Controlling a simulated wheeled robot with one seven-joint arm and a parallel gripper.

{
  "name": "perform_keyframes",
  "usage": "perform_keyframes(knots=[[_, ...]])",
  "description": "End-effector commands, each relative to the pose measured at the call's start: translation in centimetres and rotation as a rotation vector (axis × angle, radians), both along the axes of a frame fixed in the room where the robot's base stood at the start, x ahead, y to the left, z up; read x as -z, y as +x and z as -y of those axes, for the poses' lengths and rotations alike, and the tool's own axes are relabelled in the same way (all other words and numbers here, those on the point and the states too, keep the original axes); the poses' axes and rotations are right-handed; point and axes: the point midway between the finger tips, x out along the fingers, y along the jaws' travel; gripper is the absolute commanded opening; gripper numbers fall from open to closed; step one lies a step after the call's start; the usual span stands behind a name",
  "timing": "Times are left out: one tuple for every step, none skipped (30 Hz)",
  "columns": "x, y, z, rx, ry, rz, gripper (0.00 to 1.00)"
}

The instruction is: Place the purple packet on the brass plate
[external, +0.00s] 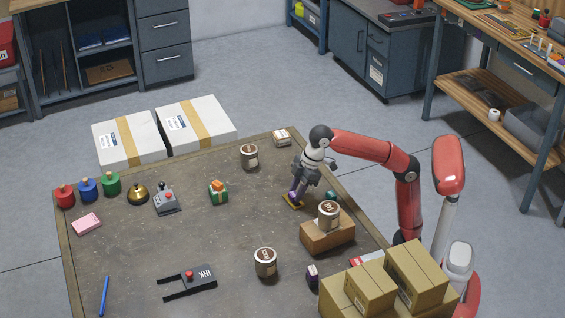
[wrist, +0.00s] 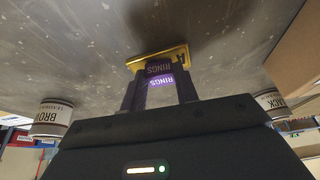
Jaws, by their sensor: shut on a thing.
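The purple packet (wrist: 160,76), lettered RINGS, is between the fingers of my gripper (wrist: 160,88) in the wrist view. The gripper is shut on it. In the external view my gripper (external: 297,190) points down at the right part of the table, with the packet mostly hidden at its tips. The brass plate (wrist: 145,63) lies flat on the table directly by the packet. A sliver of the plate (external: 290,203) shows under the gripper in the external view. The packet overlaps the plate in both views; whether it touches it I cannot tell.
A cardboard box (external: 327,238) with a labelled can (external: 328,213) on it stands close right of my gripper. Another can (external: 249,156) stands behind, and one (external: 265,262) in front. A small dark purple-and-white item (external: 312,276) stands near stacked cartons (external: 358,293). The table's middle is mostly clear.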

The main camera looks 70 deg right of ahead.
Motion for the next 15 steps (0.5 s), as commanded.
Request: perform_keyframes(knots=[[0.09, 0.0, 0.0, 0.0, 0.0, 0.0, 0.08], [0.2, 0.0, 0.0, 0.0, 0.0, 0.0, 0.08], [0.34, -0.01, 0.01, 0.0, 0.0, 0.0, 0.08], [0.43, 0.0, 0.0, 0.0, 0.0, 0.0, 0.08], [0.31, 0.0, 0.0, 0.0, 0.0, 0.0, 0.34], [0.29, 0.0, 0.0, 0.0, 0.0, 0.0, 0.39], [0.29, 0.0, 0.0, 0.0, 0.0, 0.0, 0.43], [0.29, 0.0, 0.0, 0.0, 0.0, 0.0, 0.47], [0.29, 0.0, 0.0, 0.0, 0.0, 0.0, 0.52], [0.29, 0.0, 0.0, 0.0, 0.0, 0.0, 0.52], [0.29, 0.0, 0.0, 0.0, 0.0, 0.0, 0.52], [0.29, 0.0, 0.0, 0.0, 0.0, 0.0, 0.52], [0.29, 0.0, 0.0, 0.0, 0.0, 0.0, 0.52], [0.29, 0.0, 0.0, 0.0, 0.0, 0.0, 0.52], [0.29, 0.0, 0.0, 0.0, 0.0, 0.0, 0.52]])
